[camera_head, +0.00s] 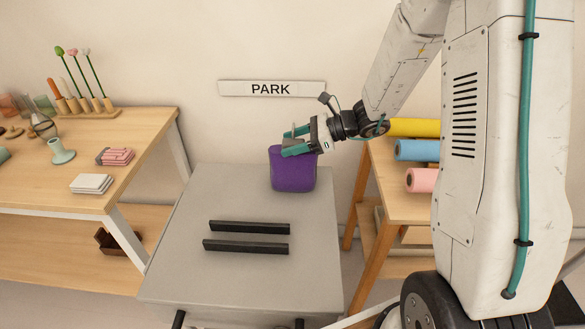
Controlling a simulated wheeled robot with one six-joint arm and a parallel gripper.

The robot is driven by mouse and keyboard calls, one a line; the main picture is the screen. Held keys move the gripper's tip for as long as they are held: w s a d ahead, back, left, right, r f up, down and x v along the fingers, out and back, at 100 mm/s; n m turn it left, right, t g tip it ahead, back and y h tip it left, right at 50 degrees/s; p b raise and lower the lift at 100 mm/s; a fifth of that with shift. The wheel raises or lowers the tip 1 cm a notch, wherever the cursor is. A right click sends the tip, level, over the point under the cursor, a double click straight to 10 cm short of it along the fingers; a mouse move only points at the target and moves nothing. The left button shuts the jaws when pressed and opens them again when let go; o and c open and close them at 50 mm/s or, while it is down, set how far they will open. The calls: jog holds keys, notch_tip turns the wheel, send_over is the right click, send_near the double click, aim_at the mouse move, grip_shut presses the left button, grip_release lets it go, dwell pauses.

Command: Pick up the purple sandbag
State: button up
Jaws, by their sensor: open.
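The purple sandbag (293,174) stands upright on a grey table (190,250), toward its back right. My gripper (286,147) has teal fingers and is at the top of the sandbag, reaching in from the right. Its jaws are open. The fingers overlap the bag's upper edge in this view, and I cannot tell whether they touch it. Part of the bag's top is hidden behind the gripper.
Two black bars (248,227) lie on the grey table in front of the sandbag. A wooden table (40,190) with flowers and stacked cloths is at left. A wooden stand with yellow, blue and pink rolls (415,150) is at right. A PARK sign (271,89) hangs behind.

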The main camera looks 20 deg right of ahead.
grip_shut()
jog(key=shift+r, duration=0.1)
